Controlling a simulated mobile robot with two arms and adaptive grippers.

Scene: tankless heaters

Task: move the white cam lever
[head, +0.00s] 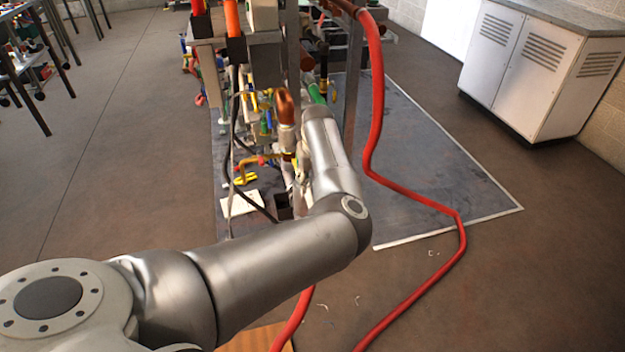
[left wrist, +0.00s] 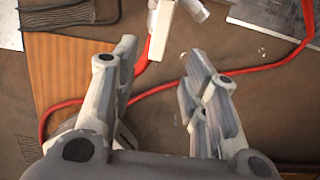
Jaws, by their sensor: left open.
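A pale white bar, which looks like the cam lever (left wrist: 161,32), comes down from the top edge of the left wrist view. Its lower end shows between the fingertips of my left gripper (left wrist: 160,68). The gripper is open, with a finger on each side of the bar and a gap around it; I cannot tell how far the bar lies beyond the fingertips. In the head view my left arm hides most of the gripper and I cannot make out the lever for sure. My right gripper is in neither view.
A pipe rack with a copper elbow (head: 286,106) and coloured valves stands ahead on a dark mat (head: 430,165). A red hose (head: 374,100) runs down its right side and across the floor. A white cabinet (head: 520,70) stands at far right.

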